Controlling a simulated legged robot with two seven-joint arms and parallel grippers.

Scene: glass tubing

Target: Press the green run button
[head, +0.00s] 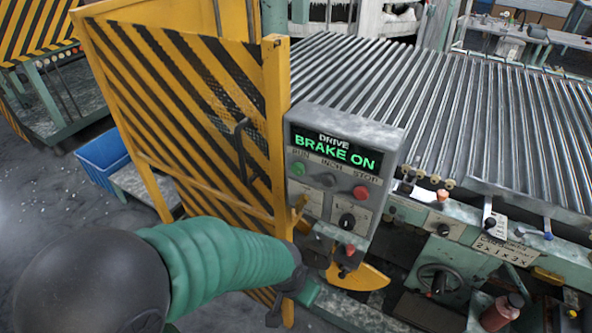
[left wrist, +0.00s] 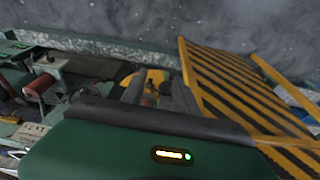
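The green run button (head: 299,168) is at the left of the button row on a grey control box (head: 338,150). A dark inch button (head: 327,180) and a red stop button (head: 360,192) sit to its right. The display (head: 334,151) reads "DRIVE BRAKE ON". My left arm comes in from the left in a green sleeve; its end is below the box, low and apart from the run button. In the left wrist view my left gripper (left wrist: 155,92) has its dark fingers apart, with a yellow part showing between them. Its fingertips are hard to make out in the head view. My right gripper is not in view.
A yellow-and-black striped guard gate (head: 190,110) stands just left of the box. A yellow quarter plate (head: 358,277) with a red-tipped lever is below it. A roller bed (head: 450,110) lies behind and right.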

